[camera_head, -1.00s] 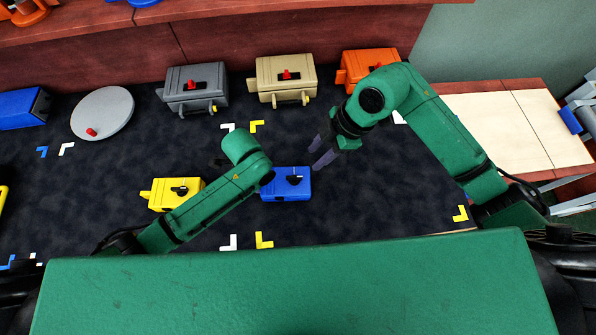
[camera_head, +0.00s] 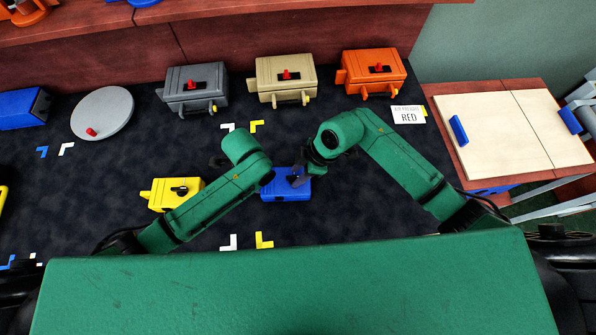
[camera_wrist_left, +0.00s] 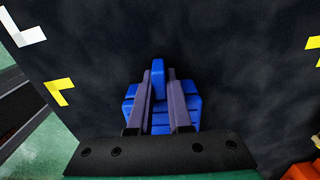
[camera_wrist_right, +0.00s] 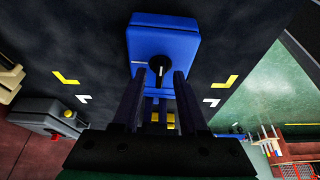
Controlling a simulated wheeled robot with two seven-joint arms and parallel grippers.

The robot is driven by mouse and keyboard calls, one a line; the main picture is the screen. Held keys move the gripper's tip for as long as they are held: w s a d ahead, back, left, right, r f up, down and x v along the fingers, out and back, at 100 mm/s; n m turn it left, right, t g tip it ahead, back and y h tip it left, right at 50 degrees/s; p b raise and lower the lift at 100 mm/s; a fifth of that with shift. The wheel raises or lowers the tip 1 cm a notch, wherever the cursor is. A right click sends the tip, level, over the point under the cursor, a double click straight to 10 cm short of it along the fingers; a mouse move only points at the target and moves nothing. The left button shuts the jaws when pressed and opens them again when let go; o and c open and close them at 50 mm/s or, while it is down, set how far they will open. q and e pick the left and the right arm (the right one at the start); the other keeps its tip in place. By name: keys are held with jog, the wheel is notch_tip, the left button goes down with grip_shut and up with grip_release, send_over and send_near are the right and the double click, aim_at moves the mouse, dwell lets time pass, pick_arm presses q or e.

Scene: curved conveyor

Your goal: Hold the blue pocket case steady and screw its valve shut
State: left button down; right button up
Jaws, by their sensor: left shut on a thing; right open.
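The blue pocket case (camera_head: 286,189) lies on the dark mat in front of me, near the middle. My left gripper (camera_wrist_left: 158,88) is shut on a blue part at the case's left end; in the head view my left arm hides this grip. The case's black valve knob (camera_wrist_right: 160,66) stands on its top face, with a short white mark beside it. My right gripper (camera_wrist_right: 158,82) is open, its two fingers on either side of the knob in the right wrist view; I cannot tell whether they touch it. In the head view it (camera_head: 300,176) is over the case's right half.
A yellow case (camera_head: 163,194) lies left of the blue one, close to my left arm. Grey (camera_head: 195,84), tan (camera_head: 286,74) and orange (camera_head: 372,68) cases stand along the back. White and yellow corner marks lie on the mat. A pale board (camera_head: 500,130) is at the right.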

grip_shut()
jog(key=shift+n, duration=0.3)
jog(key=n, duration=0.1)
jog(key=n+g, duration=0.1)
jog(key=n, duration=0.1)
jog(key=shift+w+r+n+g, duration=0.1)
jog(key=shift+w+n+g, duration=0.1)
jog(key=shift+n+g, duration=0.1)
jog(key=n, duration=0.2)
jog(key=n+g+h, duration=0.1)
jog(key=n, duration=0.1)
jog(key=shift+w+a+n+g, duration=0.15)
jog(key=shift+n+g, duration=0.15)
jog(key=n+h, duration=0.1)
jog(key=n, duration=0.1)
jog(key=n+g, duration=0.1)
jog(key=n, duration=0.1)
jog(key=shift+w+a+n+h, duration=0.2)
jog(key=shift+n+h, duration=0.1)
jog(key=shift+h, duration=0.1)
jog(key=shift+a+n+g+h, duration=0.15)
jog(key=shift+n+h, duration=0.25)
jog(key=shift+n, duration=0.75)
jog(key=shift+n+g+h, duration=0.15)
jog(key=shift+n+h, duration=0.25)
jog(key=shift+n, duration=0.75)
